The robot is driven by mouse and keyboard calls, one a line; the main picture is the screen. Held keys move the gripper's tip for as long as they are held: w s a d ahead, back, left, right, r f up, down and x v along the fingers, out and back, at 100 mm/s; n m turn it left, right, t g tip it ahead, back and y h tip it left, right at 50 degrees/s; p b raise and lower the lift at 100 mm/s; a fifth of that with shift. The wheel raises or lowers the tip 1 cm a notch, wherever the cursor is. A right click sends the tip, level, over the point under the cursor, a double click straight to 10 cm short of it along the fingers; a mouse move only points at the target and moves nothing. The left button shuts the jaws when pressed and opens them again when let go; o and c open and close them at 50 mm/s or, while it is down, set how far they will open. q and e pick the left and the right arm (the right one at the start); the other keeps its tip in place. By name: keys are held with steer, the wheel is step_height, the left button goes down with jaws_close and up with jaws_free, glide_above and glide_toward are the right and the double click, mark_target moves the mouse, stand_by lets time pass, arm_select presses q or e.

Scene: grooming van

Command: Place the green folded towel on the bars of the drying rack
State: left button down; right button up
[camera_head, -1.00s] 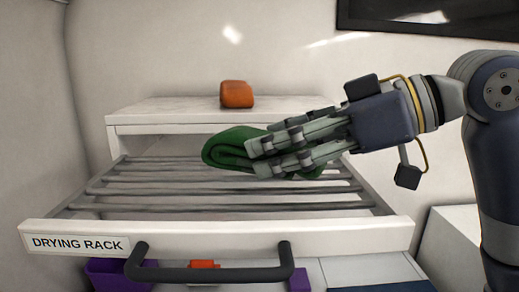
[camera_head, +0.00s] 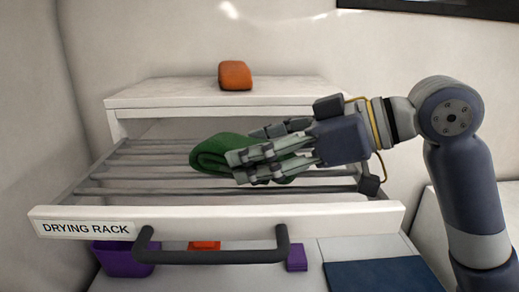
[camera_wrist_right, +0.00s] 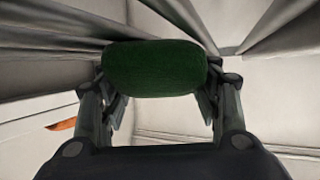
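The green folded towel (camera_head: 222,152) is in my right gripper (camera_head: 250,158), over the bars in the head view. In the right wrist view the towel (camera_wrist_right: 155,68) sits between the two fingers, which press on its sides. The drying rack (camera_head: 300,222) is a pulled-out white drawer with grey bars (camera_head: 130,178) and a dark handle. The towel is low over the bars; I cannot tell whether it touches them. My left gripper is in neither view.
An orange object (camera_head: 235,75) sits on the white cabinet top (camera_head: 170,92) behind the rack. Below the drawer are a purple bin (camera_head: 125,262), a red item (camera_head: 204,245), a small purple block (camera_head: 297,258) and a dark blue mat (camera_head: 380,275). Bars left of the towel are clear.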

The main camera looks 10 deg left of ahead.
steer(key=o, duration=0.4)
steer(key=shift+o, duration=0.2)
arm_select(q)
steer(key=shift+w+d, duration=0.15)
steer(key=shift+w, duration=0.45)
arm_select(e)
steer(key=shift+r, duration=0.2)
steer(key=shift+d, duration=0.45)
steer(key=b+v, duration=0.3)
steer(key=v, duration=0.6)
steer(key=shift+s+d+r, duration=0.1)
steer(key=shift+d+r, duration=0.1)
steer(key=shift+d, duration=0.15)
steer(key=shift+s+d+r, duration=0.2)
steer(key=shift+d+r, duration=0.15)
steer(key=shift+d, duration=0.25)
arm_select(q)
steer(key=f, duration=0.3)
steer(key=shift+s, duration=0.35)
